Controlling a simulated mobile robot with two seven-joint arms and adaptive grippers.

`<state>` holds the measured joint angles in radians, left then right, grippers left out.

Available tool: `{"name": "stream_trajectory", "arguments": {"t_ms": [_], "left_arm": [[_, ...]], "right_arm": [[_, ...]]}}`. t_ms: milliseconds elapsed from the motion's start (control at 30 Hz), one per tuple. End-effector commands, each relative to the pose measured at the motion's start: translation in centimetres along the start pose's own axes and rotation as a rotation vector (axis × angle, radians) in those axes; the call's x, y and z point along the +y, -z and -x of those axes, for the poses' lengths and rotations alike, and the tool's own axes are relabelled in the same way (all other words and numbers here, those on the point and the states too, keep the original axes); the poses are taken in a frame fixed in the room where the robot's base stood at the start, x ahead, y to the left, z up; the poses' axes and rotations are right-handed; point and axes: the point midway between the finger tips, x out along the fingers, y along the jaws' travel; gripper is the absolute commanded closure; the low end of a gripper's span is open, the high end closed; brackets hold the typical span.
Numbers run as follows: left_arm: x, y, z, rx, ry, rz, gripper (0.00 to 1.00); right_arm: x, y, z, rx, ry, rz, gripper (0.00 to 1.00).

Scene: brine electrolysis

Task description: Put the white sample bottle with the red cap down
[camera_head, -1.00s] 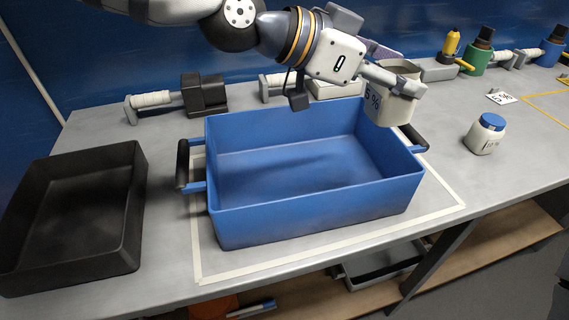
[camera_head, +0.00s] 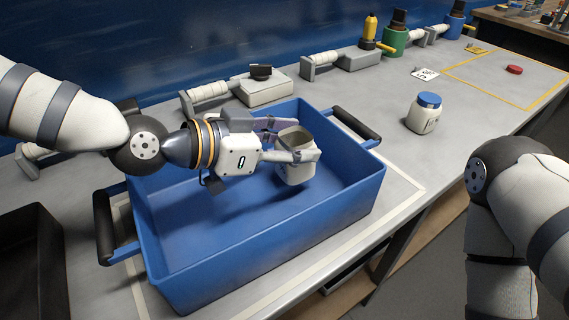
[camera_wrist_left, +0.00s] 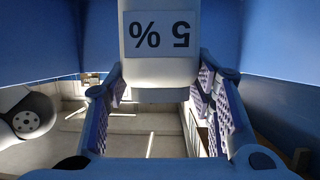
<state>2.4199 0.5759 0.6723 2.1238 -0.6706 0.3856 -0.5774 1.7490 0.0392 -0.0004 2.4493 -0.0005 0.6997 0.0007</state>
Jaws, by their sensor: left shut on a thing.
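The white sample bottle (camera_head: 295,172) is upright in my left gripper (camera_head: 292,143). Its top looks open and dark, with no cap on it. The wrist view shows its "5 %" label upside down on the bottle (camera_wrist_left: 160,35) between the two fingers (camera_wrist_left: 160,85). A red cap (camera_head: 514,69) lies alone on the far right of the bench. The bottle is over or inside the right part of the blue crate (camera_head: 262,262); I cannot tell if its base touches the floor. My right gripper is out of view.
A white bottle with a blue cap (camera_head: 423,113) stands right of the crate. A black tray (camera_head: 52,245) is at the left. A grey device (camera_head: 264,89) and clamps line the back. A yellow-taped area (camera_head: 470,88) is mostly clear.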

Motion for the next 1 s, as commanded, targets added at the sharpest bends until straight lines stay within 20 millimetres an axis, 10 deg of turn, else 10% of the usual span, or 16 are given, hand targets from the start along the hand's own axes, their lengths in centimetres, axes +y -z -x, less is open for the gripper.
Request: {"name": "stream_trajectory", "arguments": {"t_ms": [200,533,567,633,1000], "left_arm": [[0.0,-3.4,-1.4,-0.002,-0.001,0.004,0.85],[0.0,-3.5,-1.4,0.000,0.000,0.000,0.85],[0.0,-3.5,-1.4,0.000,0.000,0.000,0.48],[0.0,-3.4,-1.4,0.000,0.001,0.000,0.33],[0.0,-2.8,-0.9,0.002,0.002,-0.002,0.31]], "right_arm": [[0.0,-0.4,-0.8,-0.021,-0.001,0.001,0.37],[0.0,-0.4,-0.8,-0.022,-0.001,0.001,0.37],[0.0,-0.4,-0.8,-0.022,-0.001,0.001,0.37],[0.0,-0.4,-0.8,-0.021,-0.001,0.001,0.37],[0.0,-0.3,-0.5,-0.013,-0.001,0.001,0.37]]}}
